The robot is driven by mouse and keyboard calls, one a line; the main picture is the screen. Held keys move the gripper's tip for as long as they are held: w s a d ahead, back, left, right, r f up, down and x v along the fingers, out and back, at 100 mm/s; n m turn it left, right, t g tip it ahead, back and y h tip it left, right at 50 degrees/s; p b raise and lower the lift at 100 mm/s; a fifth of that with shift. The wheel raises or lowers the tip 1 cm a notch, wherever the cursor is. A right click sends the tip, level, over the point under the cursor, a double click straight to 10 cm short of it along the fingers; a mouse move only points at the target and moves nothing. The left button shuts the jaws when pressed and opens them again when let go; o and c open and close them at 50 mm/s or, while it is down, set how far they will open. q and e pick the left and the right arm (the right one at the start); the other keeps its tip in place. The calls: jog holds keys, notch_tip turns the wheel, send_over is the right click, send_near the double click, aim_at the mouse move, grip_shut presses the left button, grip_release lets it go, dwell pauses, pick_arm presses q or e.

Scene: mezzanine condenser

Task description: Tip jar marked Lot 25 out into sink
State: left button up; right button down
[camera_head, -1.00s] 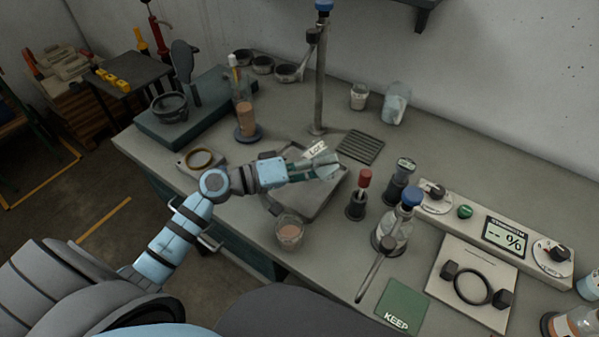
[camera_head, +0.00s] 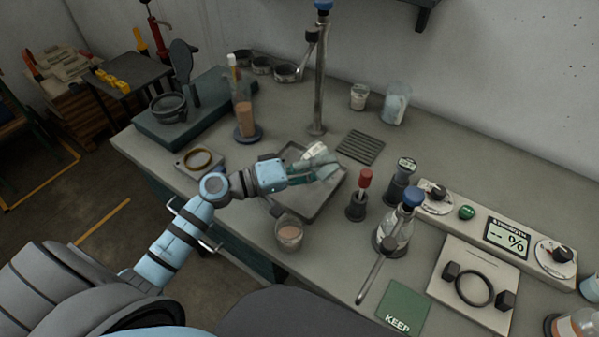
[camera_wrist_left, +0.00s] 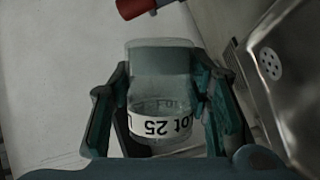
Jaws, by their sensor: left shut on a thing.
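My left gripper (camera_head: 318,168) is shut on a clear jar (camera_head: 313,151) above the grey sink (camera_head: 327,204). In the left wrist view the jar (camera_wrist_left: 160,90) sits between the two fingers (camera_wrist_left: 160,115), and its white label reads "Lot 25". The jar looks tilted over in the head view. I cannot tell whether anything is left inside it. The sink wall and its round drain holes (camera_wrist_left: 270,64) show at the right of the wrist view. My right gripper is not in view.
A tall tap-like post (camera_head: 320,85) and a slotted drain mat (camera_head: 360,147) are behind.

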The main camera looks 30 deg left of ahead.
pick_arm(q)
jog(key=shift+s, duration=0.1)
jog(key=shift+f+n, duration=0.15)
jog(key=shift+n, duration=0.15)
jog(key=shift+a, duration=0.25)
jog(key=shift+w+a+r+n+t+h, duration=0.3)
jog(key=shift+w+r+n, duration=0.05)
jog(key=shift+n, duration=0.25)
dwell(0.5)
jog(key=shift+s+a+r, duration=0.1)
jog(key=shift+f+n+b, duration=0.2)
jog(key=shift+n+b, duration=0.2)
jog(key=shift+b, duration=0.05)
jog(key=shift+a, duration=0.1)
jog(key=shift+f+n+b, duration=0.2)
jog(key=shift+n+b, duration=0.3)
jog(key=shift+b, duration=0.3)
jog(key=shift+w, duration=0.2)
